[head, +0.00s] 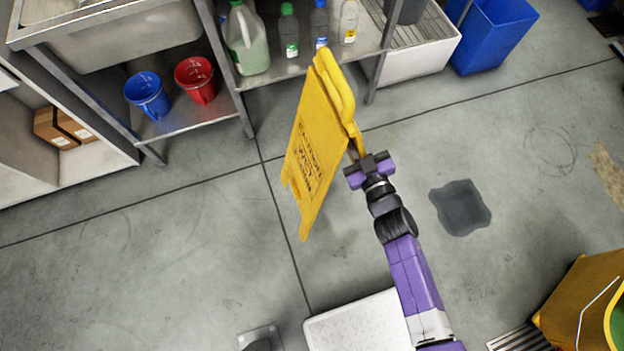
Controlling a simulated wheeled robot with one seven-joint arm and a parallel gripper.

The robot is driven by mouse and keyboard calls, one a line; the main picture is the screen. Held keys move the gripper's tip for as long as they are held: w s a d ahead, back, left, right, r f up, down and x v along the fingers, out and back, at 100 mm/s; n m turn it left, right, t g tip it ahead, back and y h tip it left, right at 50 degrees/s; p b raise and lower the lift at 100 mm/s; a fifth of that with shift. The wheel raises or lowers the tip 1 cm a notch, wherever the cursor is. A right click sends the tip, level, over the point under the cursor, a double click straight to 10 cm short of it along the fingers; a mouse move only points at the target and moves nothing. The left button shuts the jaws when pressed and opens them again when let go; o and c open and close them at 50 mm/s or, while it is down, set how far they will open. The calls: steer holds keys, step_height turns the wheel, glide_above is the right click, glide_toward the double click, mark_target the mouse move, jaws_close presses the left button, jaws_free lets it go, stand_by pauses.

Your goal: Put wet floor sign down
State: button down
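The yellow wet floor sign (318,150) is in the middle of the head view, with dark lettering on its face and a looped handle at its top. It is tilted and appears to be off the floor, though its exact height is hard to tell. My gripper (362,152) is at the sign's right side, near the upper edge, and appears closed on it. The fingertips are mostly hidden behind the gripper body. A dark wet patch (461,207) lies on the grey floor to the right of my arm.
A metal sink unit stands at the upper left, with a blue bucket (148,97) and a red bucket (196,79) on its lower shelf. Bottles (289,32) stand beside it. A blue bin (492,32) is at the upper right. A yellow mop bucket (585,300) is at the lower right. Floor around the patch is clear.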

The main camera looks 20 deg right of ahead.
steer(key=w+r+b, duration=0.1)
steer(key=w, duration=0.2)
steer(key=w+r+b, duration=0.1)
steer(key=w, duration=0.2)
steer(key=w+r+b, duration=0.1)
steer(key=w, duration=0.2)
steer(key=shift+w, duration=0.15)
steer(key=shift+w+f+b, duration=0.15)
steer(key=shift+b, duration=0.25)
step_height(320, 180, down, 19)
steer(key=b, duration=1.6)
steer(key=shift+d+f, duration=0.1)
steer(key=shift+f, duration=0.05)
steer(key=shift+f+b, duration=0.4)
steer(key=shift+b, duration=0.15)
steer(key=c, duration=1.5)
jaws_free()
steer(key=shift+f, duration=0.2)
steer(key=shift+r, duration=0.2)
